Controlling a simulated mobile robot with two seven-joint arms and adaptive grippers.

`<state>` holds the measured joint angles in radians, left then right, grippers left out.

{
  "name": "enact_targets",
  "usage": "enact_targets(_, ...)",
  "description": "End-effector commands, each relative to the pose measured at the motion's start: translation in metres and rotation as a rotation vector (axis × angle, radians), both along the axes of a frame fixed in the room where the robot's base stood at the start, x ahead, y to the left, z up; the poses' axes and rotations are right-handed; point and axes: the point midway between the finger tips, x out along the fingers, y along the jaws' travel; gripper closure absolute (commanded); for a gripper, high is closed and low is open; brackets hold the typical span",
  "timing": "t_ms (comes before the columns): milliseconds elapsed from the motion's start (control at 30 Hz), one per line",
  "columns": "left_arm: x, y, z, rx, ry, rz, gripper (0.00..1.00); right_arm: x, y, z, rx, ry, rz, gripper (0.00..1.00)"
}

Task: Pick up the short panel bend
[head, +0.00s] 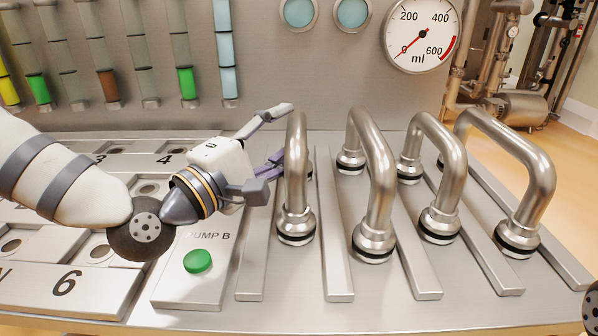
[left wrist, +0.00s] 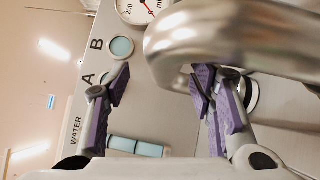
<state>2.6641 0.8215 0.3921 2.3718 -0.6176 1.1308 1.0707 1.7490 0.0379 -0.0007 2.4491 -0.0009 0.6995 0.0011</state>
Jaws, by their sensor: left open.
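Several shiny steel panel bends stand upright in a row on the bench, each an inverted U with two collared feet. The leftmost bend (head: 296,180) and the third bend (head: 440,150) look shorter than the others; I cannot tell for sure which is the short one. My left gripper (head: 279,140) is open just left of the leftmost bend, its fingers reaching toward the bend's top. In the left wrist view the purple-padded fingers (left wrist: 165,95) are spread apart, and a bend (left wrist: 225,40) crosses close by the right finger. I cannot tell whether they touch.
Flat metal strips (head: 335,240) lie between the bends. A PUMP B box with a green button (head: 198,261) stands below my left wrist. Numbered plates with holes (head: 65,285) lie at left. Sight tubes (head: 225,60) and a gauge (head: 422,34) are on the back panel.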

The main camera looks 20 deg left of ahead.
Motion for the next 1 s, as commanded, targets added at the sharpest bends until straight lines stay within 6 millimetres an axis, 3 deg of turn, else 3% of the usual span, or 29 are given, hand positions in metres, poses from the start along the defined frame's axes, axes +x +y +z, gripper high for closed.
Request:
enact_targets(33, 0.01, -0.003, -0.007, 0.003, 0.007, -0.001, 0.51, -0.004, 0.0, -0.003, 0.0, 0.012, 0.0, 0.6)
enact_targets(133, 0.024, -0.009, -0.003, 0.002, 0.003, 0.001, 0.51, -0.004, 0.0, -0.004, 0.0, 0.014, 0.0, 0.6)
enact_targets(400, 0.029, -0.011, 0.0, 0.0, 0.003, 0.002, 0.51, -0.004, 0.0, -0.004, 0.0, 0.012, 0.0, 0.6)
enact_targets(633, 0.029, -0.011, 0.0, 0.0, 0.003, 0.002, 1.0, -0.004, 0.0, -0.004, 0.0, 0.012, 0.0, 0.6)
enact_targets(1000, 0.029, -0.011, 0.003, 0.0, -0.003, 0.002, 1.0, -0.003, 0.0, -0.003, -0.001, 0.01, 0.0, 0.6)
